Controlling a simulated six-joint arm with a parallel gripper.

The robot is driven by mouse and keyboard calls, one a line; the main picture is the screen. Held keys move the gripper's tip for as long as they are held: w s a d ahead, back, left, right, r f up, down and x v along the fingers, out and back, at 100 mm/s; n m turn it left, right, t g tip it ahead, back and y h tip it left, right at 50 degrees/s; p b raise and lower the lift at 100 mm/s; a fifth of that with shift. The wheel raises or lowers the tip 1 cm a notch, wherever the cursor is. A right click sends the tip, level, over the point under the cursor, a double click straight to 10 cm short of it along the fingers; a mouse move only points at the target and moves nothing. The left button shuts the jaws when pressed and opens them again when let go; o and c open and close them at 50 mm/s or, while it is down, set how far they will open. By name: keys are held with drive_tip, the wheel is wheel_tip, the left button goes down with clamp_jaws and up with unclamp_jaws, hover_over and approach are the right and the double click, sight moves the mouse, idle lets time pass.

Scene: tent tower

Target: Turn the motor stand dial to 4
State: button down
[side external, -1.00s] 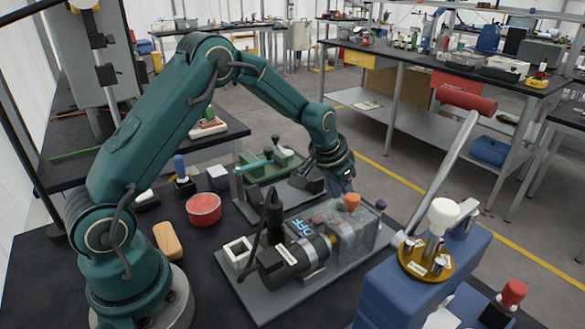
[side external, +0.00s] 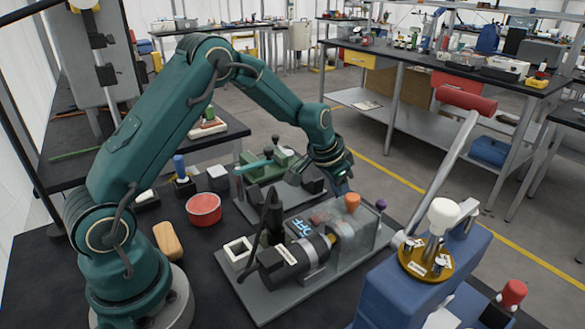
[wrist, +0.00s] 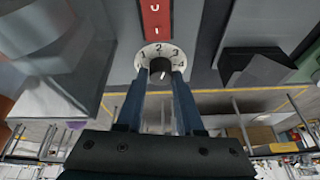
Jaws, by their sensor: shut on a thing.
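The motor stand (side external: 262,308) is a grey plate bearing a black motor (side external: 285,262), a clear guard box and a small display reading OFF. Its dial (wrist: 147,55) shows in the wrist view as a pale disc with the numbers 1 to 4 around a dark round knob (wrist: 160,66). A short light mark shows on the knob's lower face; I cannot tell clearly which number it stands for. My gripper (wrist: 161,76) has its two blue fingers on either side of the knob, shut on it. In the side view my gripper (side external: 343,186) is behind the guard box, and the dial is hidden.
A red panel with white marks (wrist: 156,18) is just above the dial. An orange knob (side external: 352,202) and a purple knob (side external: 381,204) stand by the guard box. A green device (side external: 265,170) is behind; a blue machine with a red-handled lever (side external: 466,99) is at right.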

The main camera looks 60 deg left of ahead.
drive_tip(key=m+h, duration=0.1)
drive_tip(key=m, duration=0.2)
drive_tip(key=m+g+h, duration=0.1)
drive_tip(key=m, duration=0.3)
drive_tip(key=shift+a+h, duration=0.15)
drive_tip(key=shift+h, duration=0.15)
drive_tip(key=m+g+h, duration=0.1)
drive_tip(key=m, duration=0.2)
drive_tip(key=shift+a+m, duration=0.1)
drive_tip(key=shift+m, duration=0.2)
drive_tip(key=shift+w+m+g, duration=0.1)
drive_tip(key=shift+m+g, duration=0.5)
drive_tip(key=shift+m, duration=1)
drive_tip(key=c, duration=0.8)
unclamp_jaws()
drive_tip(key=shift+h, duration=0.3)
drive_tip(key=shift+v, duration=2.6)
